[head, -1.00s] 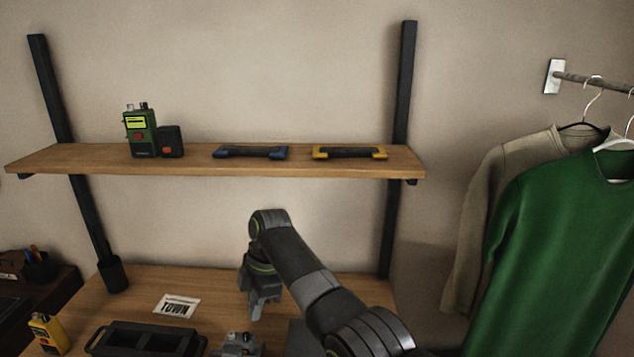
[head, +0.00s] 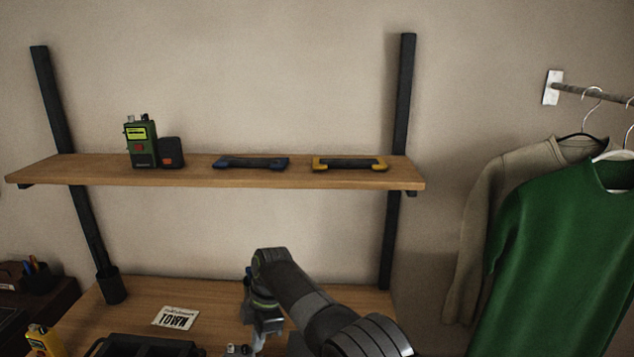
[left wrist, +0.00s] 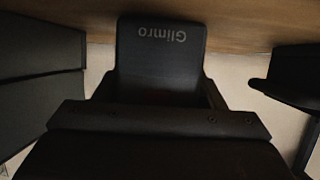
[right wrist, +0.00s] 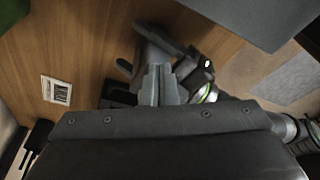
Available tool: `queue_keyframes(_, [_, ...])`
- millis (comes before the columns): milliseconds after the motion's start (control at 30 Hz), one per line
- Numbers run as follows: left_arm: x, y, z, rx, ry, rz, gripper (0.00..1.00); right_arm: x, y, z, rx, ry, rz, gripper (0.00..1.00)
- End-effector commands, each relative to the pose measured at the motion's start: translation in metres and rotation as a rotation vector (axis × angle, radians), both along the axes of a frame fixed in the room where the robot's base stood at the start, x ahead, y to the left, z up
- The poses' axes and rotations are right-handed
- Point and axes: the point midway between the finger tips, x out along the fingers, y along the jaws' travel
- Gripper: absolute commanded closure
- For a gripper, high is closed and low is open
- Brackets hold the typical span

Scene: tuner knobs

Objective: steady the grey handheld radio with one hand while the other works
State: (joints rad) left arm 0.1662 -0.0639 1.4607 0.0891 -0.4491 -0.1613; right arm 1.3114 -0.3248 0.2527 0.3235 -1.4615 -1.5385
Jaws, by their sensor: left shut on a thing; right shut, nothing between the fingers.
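The grey handheld radio (left wrist: 160,60) looks dark in the left wrist view, with "Glimro" upside down on its face. My left gripper (right wrist: 150,55) is shut on it; the fingertips are partly hidden. My right gripper (head: 262,344) points down over the desk in the head view, low in the picture. Its grey fingers (right wrist: 157,86) are shut and empty in the right wrist view, and overlap the left gripper area there. I cannot tell whether they touch the radio. The radio's top and knobs do not show clearly in the head view.
A black tray (head: 103,349) and a yellow radio (head: 43,340) are at the lower left. A printed card (head: 175,317) lies on the desk (head: 215,285). The shelf (head: 205,177) above holds a green radio (head: 141,142), a dark box (head: 171,153) and two handles (head: 252,163) (head: 349,164).

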Motion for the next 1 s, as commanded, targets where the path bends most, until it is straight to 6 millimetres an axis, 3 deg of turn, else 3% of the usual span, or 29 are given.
queue_keyframes(367, [0.000,0.000,0.000,-0.001,0.000,0.000,0.68,0.002,-0.008,0.003,0.000,-0.001,0.000,1.00])
queue_keyframes(800, [0.000,0.000,0.000,-0.001,0.000,0.000,0.68,0.002,-0.008,0.053,0.001,-0.002,0.000,1.00])
queue_keyframes(1000, [0.000,0.000,0.000,-0.001,0.000,0.000,0.68,0.002,-0.008,0.061,0.000,0.000,-0.001,1.00])
